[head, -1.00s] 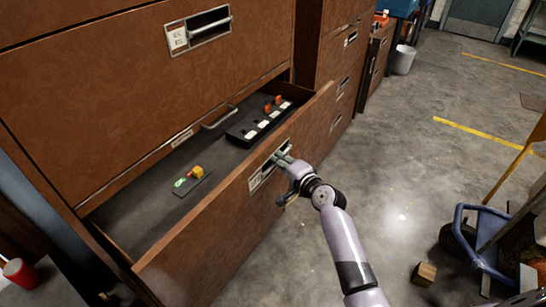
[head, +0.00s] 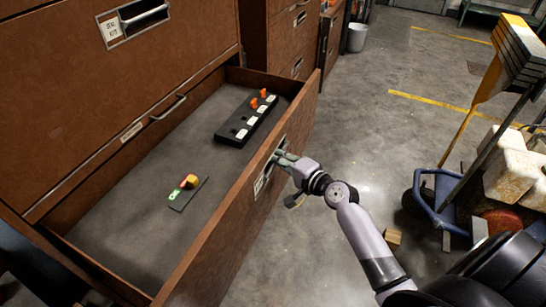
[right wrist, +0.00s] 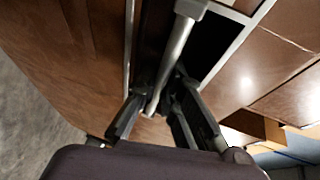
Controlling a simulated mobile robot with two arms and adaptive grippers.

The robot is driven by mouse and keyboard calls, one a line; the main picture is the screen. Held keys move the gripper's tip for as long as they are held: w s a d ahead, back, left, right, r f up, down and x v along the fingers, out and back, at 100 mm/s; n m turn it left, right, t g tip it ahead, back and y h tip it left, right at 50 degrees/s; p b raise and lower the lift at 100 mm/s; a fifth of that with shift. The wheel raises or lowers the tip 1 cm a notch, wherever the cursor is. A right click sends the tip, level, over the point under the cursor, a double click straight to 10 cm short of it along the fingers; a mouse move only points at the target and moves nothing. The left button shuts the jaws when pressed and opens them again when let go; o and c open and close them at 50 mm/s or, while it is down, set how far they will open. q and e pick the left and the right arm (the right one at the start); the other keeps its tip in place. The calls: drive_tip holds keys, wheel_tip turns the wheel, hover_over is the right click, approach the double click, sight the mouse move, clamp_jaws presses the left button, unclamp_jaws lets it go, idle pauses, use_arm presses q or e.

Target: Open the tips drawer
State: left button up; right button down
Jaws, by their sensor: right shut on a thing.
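The drawer (head: 221,232) is a brown wooden one, pulled well out of its cabinet. Its front carries a metal handle in a framed recess; the label beside it is too small to read. My right gripper (head: 281,158) is shut on the drawer handle; the handle bar (right wrist: 172,60) also shows between the fingers in the right wrist view. Inside the drawer lie a black holder (head: 246,119) with orange pieces and white labels, and a small green card with a red and yellow piece (head: 189,182). My left gripper is not in view.
Closed drawers (head: 60,100) stand above and behind the open one. The grey floor (head: 345,115) to the right is mostly clear. A blue-framed cart (head: 436,215) with pale blocks stands at the right, and a small wooden block (head: 393,237) lies near my right arm.

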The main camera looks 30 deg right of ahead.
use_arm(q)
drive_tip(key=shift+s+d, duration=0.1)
use_arm(e)
drive_tip(key=shift+f, duration=0.15)
drive_tip(key=c, duration=2)
unclamp_jaws()
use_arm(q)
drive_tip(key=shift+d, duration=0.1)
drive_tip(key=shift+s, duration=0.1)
use_arm(e)
drive_tip(key=v, duration=1.2)
